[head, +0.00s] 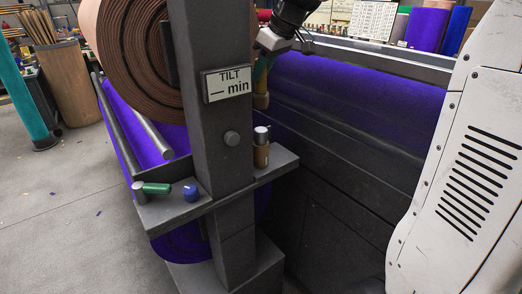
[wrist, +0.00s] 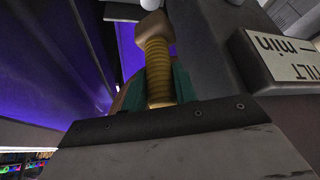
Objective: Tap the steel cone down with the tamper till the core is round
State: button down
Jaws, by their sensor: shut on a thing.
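My gripper (head: 263,72) is beside the dark post, below my dark wrist at the top of the head view. It is shut on the tamper (head: 261,100), whose tan end hangs below the fingers. In the wrist view the tamper (wrist: 158,68) has a ribbed yellow handle and a blocky tan head, and the teal finger pads of my gripper (wrist: 155,90) sit on both sides of the handle. A brown felt roll (head: 130,60) is wound in thick layers behind the post. Its core is hidden by the post, and I cannot make out the steel cone.
The dark post (head: 205,140) carries a sign (head: 227,83) reading "TILT — min". Open floor (head: 60,220) is at left.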

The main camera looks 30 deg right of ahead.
aim_at(262, 93)
jog(key=shift+f, duration=0.1)
notch_tip(262, 93, down, 7)
jog(key=shift+s+f, duration=0.1)
jog(key=shift+f, duration=0.05)
jog(key=shift+w+r, duration=0.2)
jog(key=shift+r, duration=0.1)
jog(key=shift+s+r, duration=0.1)
jog(key=shift+r, duration=2.9)
jog(key=shift+r, duration=0.1)
jog(key=shift+r, duration=2.45)
